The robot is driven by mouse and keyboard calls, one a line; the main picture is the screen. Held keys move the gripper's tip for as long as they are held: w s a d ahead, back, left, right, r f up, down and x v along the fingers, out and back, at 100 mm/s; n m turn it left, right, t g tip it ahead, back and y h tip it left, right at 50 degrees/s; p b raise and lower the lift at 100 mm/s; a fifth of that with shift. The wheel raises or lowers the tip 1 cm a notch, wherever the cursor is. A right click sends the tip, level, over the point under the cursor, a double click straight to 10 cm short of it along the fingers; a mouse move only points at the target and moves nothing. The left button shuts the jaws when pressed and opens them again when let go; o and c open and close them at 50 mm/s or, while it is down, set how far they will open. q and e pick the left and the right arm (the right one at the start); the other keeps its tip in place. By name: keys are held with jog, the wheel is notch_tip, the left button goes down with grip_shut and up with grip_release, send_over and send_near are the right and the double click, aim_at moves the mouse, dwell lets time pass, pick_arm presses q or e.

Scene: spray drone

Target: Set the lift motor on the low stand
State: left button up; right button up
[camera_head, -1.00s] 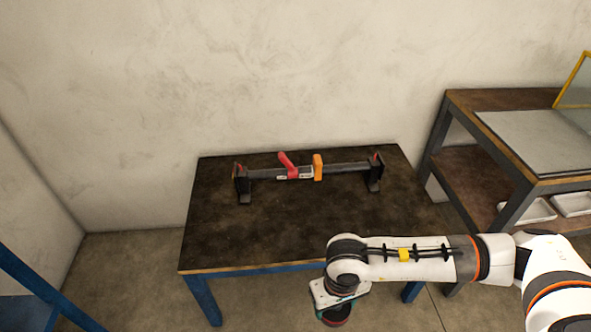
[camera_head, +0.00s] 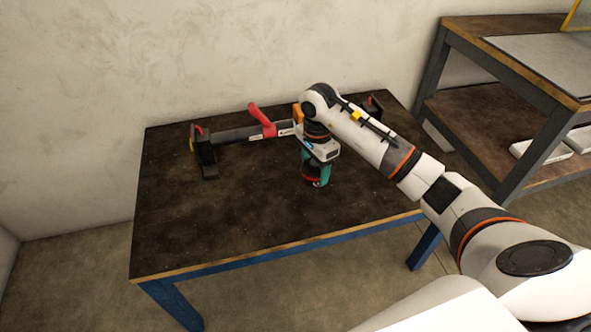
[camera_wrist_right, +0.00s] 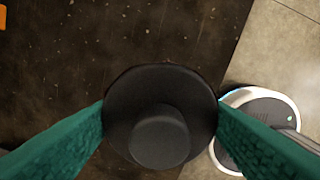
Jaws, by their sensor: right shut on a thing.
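The lift motor, a dark round body with a smaller round boss (camera_wrist_right: 160,135), is between the green fingers of my right gripper (camera_wrist_right: 160,108) in the wrist view. In the head view the right gripper (camera_head: 316,180) points down over the table, shut on the motor, of which a dark and reddish part (camera_head: 311,172) shows between the fingers. The low stand appears to be the dark-topped table with blue legs (camera_head: 210,215). I cannot tell whether the motor touches its top. My left gripper is not in view.
A dark bar with a red lever (camera_head: 262,120) and an orange block (camera_head: 297,112) lies across end supports along the table's back, close behind my right gripper. A taller two-level bench (camera_head: 470,110) stands at the right. The table's left and front areas are clear.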

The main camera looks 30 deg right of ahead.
jog(key=shift+w+d+f+m, duration=0.15)
jog(key=shift+f+m, duration=0.15)
jog(key=shift+f, duration=0.25)
notch_tip(320, 180, down, 8)
jog(key=shift+f+b, duration=0.2)
jog(key=shift+b, duration=0.55)
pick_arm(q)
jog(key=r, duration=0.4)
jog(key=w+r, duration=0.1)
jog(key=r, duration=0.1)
pick_arm(e)
jog(key=shift+f, duration=0.3)
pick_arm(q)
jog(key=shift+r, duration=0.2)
pick_arm(e)
jog(key=o, duration=1.4)
jog(key=shift+f, duration=0.1)
notch_tip(320, 180, up, 12)
jog(key=shift+r+p, duration=0.1)
jog(key=shift+p, duration=0.85)
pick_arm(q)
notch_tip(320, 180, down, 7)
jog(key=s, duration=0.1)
